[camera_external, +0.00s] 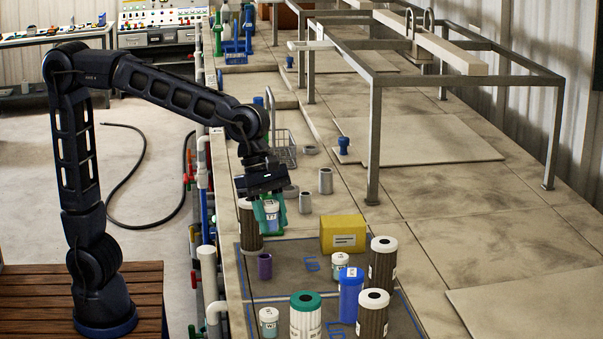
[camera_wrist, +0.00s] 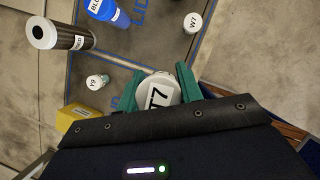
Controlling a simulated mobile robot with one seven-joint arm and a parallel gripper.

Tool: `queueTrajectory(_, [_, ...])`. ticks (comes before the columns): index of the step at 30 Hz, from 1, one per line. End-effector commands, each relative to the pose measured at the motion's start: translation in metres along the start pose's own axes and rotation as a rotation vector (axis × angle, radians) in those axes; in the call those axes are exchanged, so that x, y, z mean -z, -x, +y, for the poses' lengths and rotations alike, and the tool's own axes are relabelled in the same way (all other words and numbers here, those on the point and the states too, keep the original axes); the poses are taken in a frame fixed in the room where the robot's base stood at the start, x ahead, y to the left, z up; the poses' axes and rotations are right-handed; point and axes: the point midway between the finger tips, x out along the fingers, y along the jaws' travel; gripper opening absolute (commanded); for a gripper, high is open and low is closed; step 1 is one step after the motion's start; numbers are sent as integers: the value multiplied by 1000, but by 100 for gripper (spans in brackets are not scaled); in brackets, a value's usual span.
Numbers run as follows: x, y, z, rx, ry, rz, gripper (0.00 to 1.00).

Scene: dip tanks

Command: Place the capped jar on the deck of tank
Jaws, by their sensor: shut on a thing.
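My gripper (camera_external: 268,213) has green fingers and is shut on a small jar with a pale lid marked T7 (camera_wrist: 157,92). In the wrist view one finger is on each side of the jar. In the external view the jar (camera_external: 271,214) hangs upright in front of a dark brown cylinder. Whether its base touches anything is hard to tell. The beige tank deck (camera_external: 415,225) runs along the right. On it lies a dark grey panel (camera_external: 290,253) with blue lines and the letters LID. Two similar jars stand on the panel, W7 (camera_wrist: 193,22) and Y9 (camera_wrist: 97,81).
A yellow box (camera_external: 343,233), a blue canister (camera_external: 350,297), a green-capped cylinder (camera_external: 305,318) and several brown cylinders (camera_external: 382,265) crowd the panel. A purple cup (camera_external: 264,266) is just below my gripper in the picture. A metal frame (camera_external: 374,140) stands farther back. The deck at right is bare.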

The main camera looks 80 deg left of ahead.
Motion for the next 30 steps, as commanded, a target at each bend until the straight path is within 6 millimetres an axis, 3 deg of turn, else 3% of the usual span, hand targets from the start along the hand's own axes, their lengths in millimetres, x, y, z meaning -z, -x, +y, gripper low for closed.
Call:
queueTrajectory(5, [6, 4, 30, -23, 54, -1, 13])
queueTrajectory(14, [47, 21, 147, -111, 266, 0, 13])
queueTrajectory(23, [114, 48, 257, -202, 486, 0, 13])
queueTrajectory(30, [184, 76, 332, -273, 658, 1, 13])
